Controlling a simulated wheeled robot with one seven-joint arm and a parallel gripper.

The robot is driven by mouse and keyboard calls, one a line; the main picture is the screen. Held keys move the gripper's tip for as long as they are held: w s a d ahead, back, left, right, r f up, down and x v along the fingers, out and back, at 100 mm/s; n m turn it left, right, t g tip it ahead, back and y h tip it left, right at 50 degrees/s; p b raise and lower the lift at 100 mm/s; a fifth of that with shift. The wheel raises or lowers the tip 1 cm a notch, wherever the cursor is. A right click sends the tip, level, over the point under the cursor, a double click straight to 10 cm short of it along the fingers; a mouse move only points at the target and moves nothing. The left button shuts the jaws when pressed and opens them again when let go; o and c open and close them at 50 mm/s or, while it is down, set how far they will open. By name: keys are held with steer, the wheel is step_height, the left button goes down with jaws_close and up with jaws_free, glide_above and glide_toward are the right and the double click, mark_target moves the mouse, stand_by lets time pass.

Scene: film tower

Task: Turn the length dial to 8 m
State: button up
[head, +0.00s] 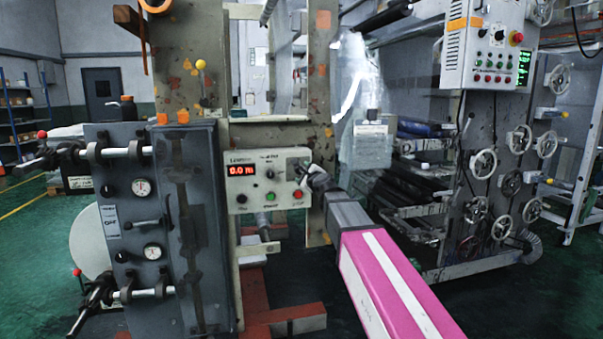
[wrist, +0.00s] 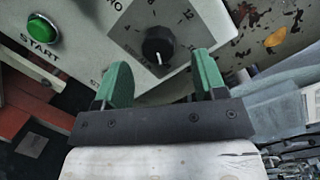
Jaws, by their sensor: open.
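The length dial (wrist: 158,45) is a round black knob with a white mark on its lower edge in the wrist view. The numbers 8, 12 and 16 are printed around it on the pale control panel (wrist: 75,12). My gripper (wrist: 162,66) is open, its two green fingers on either side just short of the knob, with nothing between them that I can see held. In the head view my gripper (head: 308,174) is at the right part of the panel (head: 258,155) and covers the dial there. The red display (head: 241,170) reads 0.0 m.
A green START button (wrist: 42,29) is on the panel; it also shows in the head view (head: 270,196). A red button (head: 298,194) sits just below my gripper. A grey machine with levers (head: 150,220) stands left, and a column with handwheels (head: 490,170) stands right.

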mark_target(300, 171)
steer(key=x, duration=0.3)
steer(key=shift+w+a, duration=0.15)
steer(key=shift+w, duration=0.15)
steer(key=c, duration=0.9)
steer(key=shift+c, duration=0.2)
